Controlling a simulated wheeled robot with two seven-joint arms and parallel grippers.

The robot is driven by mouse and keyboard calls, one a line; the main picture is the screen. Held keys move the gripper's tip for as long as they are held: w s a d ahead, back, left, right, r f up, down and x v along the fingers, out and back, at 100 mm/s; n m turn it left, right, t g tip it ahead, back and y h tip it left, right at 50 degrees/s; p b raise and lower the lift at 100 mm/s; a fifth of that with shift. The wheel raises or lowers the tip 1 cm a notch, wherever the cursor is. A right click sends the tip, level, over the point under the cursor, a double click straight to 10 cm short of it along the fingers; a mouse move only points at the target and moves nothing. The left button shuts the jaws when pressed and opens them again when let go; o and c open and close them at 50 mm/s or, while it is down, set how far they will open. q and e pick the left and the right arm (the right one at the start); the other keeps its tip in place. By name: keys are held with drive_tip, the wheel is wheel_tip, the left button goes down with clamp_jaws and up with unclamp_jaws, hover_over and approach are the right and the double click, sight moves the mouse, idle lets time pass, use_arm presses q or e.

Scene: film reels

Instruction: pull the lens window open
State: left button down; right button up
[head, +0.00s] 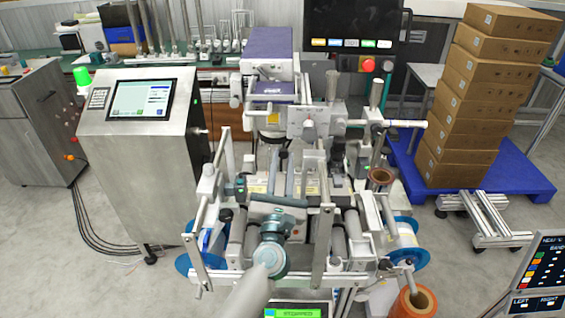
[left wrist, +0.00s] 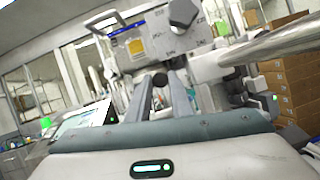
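My left gripper (head: 283,165) reaches from the bottom of the head view into the middle of the film machine (head: 318,122). Its two grey fingers point away and stand apart; they also show in the left wrist view (left wrist: 165,90). A small dark round knob (head: 283,153) shows by the fingertips, and in the left wrist view the knob (left wrist: 160,80) appears in line with the gap. I cannot tell whether they touch it. I cannot clearly make out the lens window; it may lie at the grey block (left wrist: 143,45) ahead. My right gripper is not in view.
A purple box (head: 267,50) sits above the work area. Upright grey bars (head: 322,245) and blue-flanged reels (head: 408,235) flank my left arm. A control cabinet (head: 140,112) stands left, stacked cartons (head: 478,95) right. Open floor lies at front left.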

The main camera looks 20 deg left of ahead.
use_arm(q)
drive_tip(key=shift+s+d+f, duration=0.1)
drive_tip(key=shift+s+d, duration=0.05)
drive_tip(key=shift+s, duration=0.3)
drive_tip(key=s+d, duration=0.3)
drive_tip(key=s, duration=1)
drive_tip(key=shift+d+b, duration=0.35)
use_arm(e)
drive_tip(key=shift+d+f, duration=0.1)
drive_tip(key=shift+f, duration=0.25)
use_arm(q)
drive_tip(key=c, duration=1.6)
unclamp_jaws()
drive_tip(key=shift+o, duration=0.2)
drive_tip(key=shift+s, duration=0.1)
